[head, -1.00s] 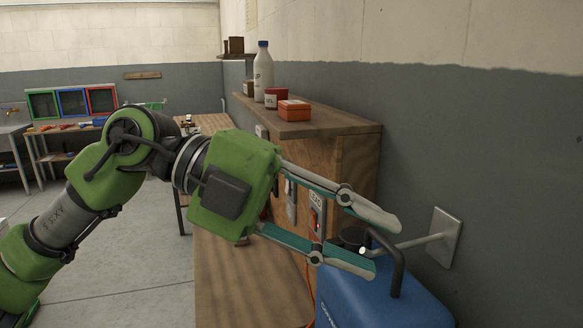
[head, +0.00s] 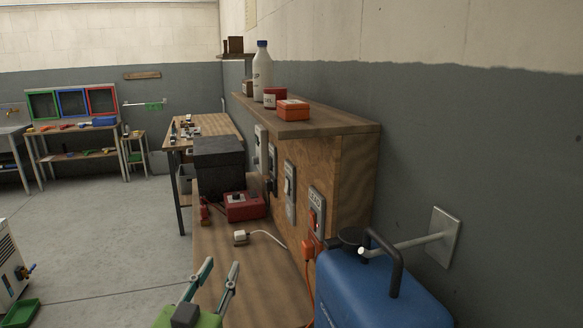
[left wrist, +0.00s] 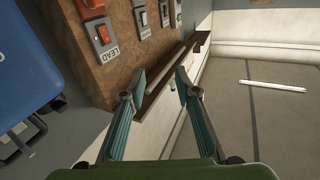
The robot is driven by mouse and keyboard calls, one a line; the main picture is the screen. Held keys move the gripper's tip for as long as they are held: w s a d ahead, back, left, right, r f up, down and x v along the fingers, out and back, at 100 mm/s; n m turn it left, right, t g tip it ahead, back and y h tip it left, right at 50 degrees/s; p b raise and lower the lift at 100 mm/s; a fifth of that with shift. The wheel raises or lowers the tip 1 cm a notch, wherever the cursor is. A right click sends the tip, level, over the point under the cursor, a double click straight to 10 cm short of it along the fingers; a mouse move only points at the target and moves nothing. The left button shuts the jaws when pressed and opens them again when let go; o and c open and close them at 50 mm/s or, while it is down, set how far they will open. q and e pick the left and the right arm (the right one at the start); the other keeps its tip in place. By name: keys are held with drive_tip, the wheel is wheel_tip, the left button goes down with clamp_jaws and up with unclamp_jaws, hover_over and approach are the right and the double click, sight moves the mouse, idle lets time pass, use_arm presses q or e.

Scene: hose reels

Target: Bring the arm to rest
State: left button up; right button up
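My left gripper (head: 221,268) is low in the head view, its two teal-and-grey fingers pointing up with a clear gap between them. In the left wrist view the fingers of the left gripper (left wrist: 161,74) stand apart with nothing held between them. The gripper is over the near part of the wooden bench (head: 235,265), left of the blue machine (head: 375,290). Most of my left arm is out of the head view. My right gripper is in neither view.
A wooden panel with a LEAD switch (head: 317,215) and other switches stands behind the bench. An orange plug (head: 308,250), a white plug (head: 240,237), a red box (head: 243,206) and a black box (head: 220,168) are near it. Open floor (head: 120,235) lies left.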

use_arm(q)
drive_tip(key=s+a+f+g+y, duration=0.1)
drive_tip(key=s+a+f+g, duration=0.2)
drive_tip(key=f, duration=0.4)
drive_tip(key=s+f+n+g+y, duration=0.1)
drive_tip(key=s+f+g, duration=0.2)
drive_tip(key=s+f, duration=0.4)
drive_tip(key=s+a+f+g, duration=0.2)
drive_tip(key=s+f, duration=0.1)
drive_tip(key=f, duration=0.5)
drive_tip(key=s+a+f+g, duration=0.1)
drive_tip(key=s+f+g, duration=0.35)
drive_tip(key=s, duration=0.45)
drive_tip(key=s+f+g, duration=0.3)
drive_tip(key=s+f, duration=0.2)
drive_tip(key=s, duration=0.4)
wheel_tip(320, 180, down, 25)
drive_tip(key=s+a+f+m+g, duration=0.1)
drive_tip(key=s+a+f+g, duration=0.1)
drive_tip(key=s+f, duration=1.6)
drive_tip(key=shift+a+y, duration=0.3)
drive_tip(key=shift+a, duration=0.4)
